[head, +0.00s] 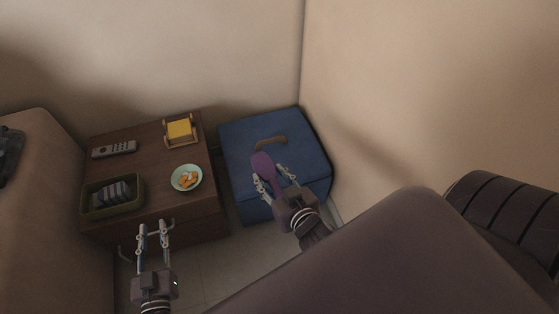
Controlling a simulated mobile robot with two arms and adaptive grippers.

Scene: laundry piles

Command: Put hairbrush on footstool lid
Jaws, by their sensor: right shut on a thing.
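The purple hairbrush (262,164) is held in my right gripper (275,178), its broad head pointing up and left. It shows over the blue footstool lid (240,137); I cannot tell whether it touches the lid. The lid has a brown handle (271,141) just beyond the hairbrush. The hairbrush's lower end is hidden by the gripper fingers. My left gripper (153,229) is empty and open, in front of the wooden table, with its fingers pointing away from me.
The dark wooden table (150,158) left of the footstool holds a grey remote (114,149), a yellow item in a wooden holder (180,131), a pale green dish of orange pieces (187,178) and a green tray (86,204) with grey rolls. Walls stand behind and right.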

